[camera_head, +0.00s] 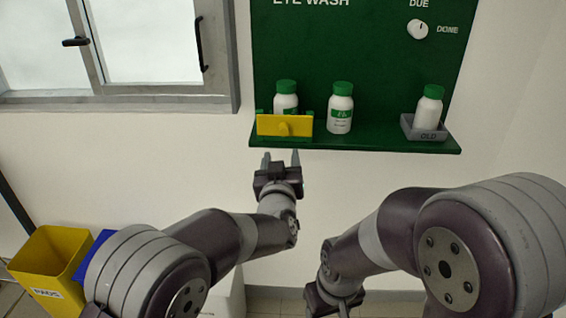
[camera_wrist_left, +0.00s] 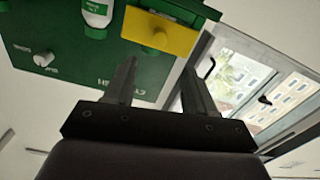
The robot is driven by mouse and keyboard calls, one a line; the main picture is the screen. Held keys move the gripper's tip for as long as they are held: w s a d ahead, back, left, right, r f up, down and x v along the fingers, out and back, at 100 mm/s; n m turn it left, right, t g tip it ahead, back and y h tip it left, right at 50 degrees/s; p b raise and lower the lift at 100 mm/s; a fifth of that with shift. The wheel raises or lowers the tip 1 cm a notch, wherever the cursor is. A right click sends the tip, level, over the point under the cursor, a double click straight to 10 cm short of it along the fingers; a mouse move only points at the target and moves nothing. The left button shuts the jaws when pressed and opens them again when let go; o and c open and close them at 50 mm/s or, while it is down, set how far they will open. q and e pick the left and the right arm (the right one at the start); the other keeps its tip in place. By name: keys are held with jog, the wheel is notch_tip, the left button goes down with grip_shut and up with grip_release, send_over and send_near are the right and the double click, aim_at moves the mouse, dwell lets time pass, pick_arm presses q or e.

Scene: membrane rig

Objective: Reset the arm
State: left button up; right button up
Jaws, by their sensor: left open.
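My left gripper (camera_head: 281,157) is open and empty, its two fingers pointing up just below the green board's shelf. In the left wrist view the open fingers (camera_wrist_left: 158,80) have nothing between them. The yellow bar (camera_head: 284,125) on the shelf is just above the fingertips and apart from them; it also shows in the left wrist view (camera_wrist_left: 160,35). My right gripper (camera_head: 335,298) is low at the bottom edge of the head view, pointing down; its fingers are cut off.
The green eye wash board (camera_head: 370,70) holds a bottle (camera_head: 285,97) behind the yellow bar, a middle bottle (camera_head: 340,108), and one (camera_head: 429,107) in a grey "OLD" tray (camera_head: 424,133). A yellow PADS bin (camera_head: 45,265) and window (camera_head: 150,45) are left.

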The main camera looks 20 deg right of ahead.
pick_arm(q)
jog(key=s+a+f+m+g, duration=0.1)
jog(key=s+f+g, duration=0.3)
jog(key=f, duration=0.2)
jog(key=s+f+m+g, duration=0.2)
jog(key=s+f+g, duration=0.1)
jog(key=f, duration=0.3)
jog(key=s+a+f+g+y+p, duration=0.35)
jog(key=s+a+g, duration=0.4)
jog(key=a, duration=0.75)
jog(key=s+a+r+n+y+p, duration=0.1)
jog(key=s+a+n, duration=0.1)
jog(key=s+a, duration=0.4)
jog(key=s+a+r+n+g+y, duration=0.1)
jog(key=s+a, duration=0.5)
jog(key=a, duration=0.6)
jog(key=shift+s+a+r+n+p, duration=0.3)
jog(key=shift+a+r+n+p, duration=0.1)
jog(key=shift+r+n, duration=0.4)
jog(key=shift+s+d, duration=0.1)
